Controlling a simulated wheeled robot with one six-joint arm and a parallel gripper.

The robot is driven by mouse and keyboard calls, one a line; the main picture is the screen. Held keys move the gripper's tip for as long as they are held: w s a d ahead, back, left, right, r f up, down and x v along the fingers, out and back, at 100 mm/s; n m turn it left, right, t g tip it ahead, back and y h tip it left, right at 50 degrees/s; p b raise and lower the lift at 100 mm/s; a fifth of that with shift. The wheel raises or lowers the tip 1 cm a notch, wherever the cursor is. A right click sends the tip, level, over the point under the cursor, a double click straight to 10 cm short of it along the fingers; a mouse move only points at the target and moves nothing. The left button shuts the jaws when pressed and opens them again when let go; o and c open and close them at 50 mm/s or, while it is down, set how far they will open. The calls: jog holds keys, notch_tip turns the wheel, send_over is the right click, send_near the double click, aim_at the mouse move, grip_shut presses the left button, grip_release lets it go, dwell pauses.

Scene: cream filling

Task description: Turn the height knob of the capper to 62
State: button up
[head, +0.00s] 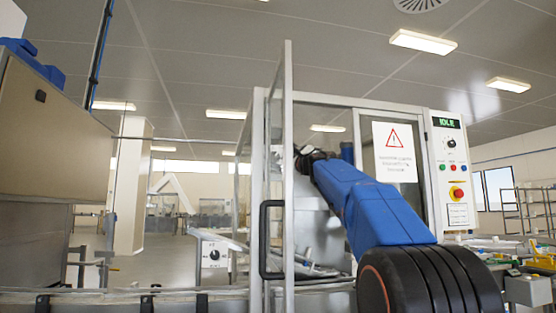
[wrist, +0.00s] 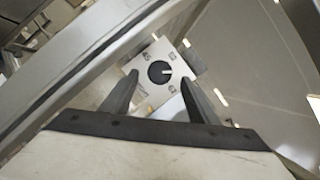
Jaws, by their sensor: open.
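In the wrist view a round black knob (wrist: 159,72) with a white pointer mark sits on a pale plate (wrist: 155,97). The pointer points to the right in that picture. Small numbers stand around the knob; one at upper left looks like 45, and the others are too small to read surely. My gripper (wrist: 160,79) is open, its two dark fingers on either side of the knob in the picture. I cannot tell how far the tips are from it. In the head view my arm reaches into the machine, and my gripper's fingers cannot be made out there.
A metal-framed door with a black handle (head: 265,240) stands left of my arm. On the right, a control panel (head: 449,175) has an IDLE display, a dial, buttons and a red emergency stop. A small box with another dial (head: 214,255) stands left of the door. A metal rail (wrist: 95,60) crosses the wrist view.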

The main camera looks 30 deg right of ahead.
jog(key=shift+x, duration=1.5)
jog(key=c, duration=1)
jog(key=shift+a+m+h, duration=0.1)
jog(key=shift+m+h, duration=0.3)
jog(key=shift+m, duration=0.6)
jog(key=shift+c, duration=0.2)
jog(key=o, duration=1)
jog(key=shift+o, duration=0.2)
jog(key=v, duration=1.7)
jog(key=shift+f, duration=0.4)
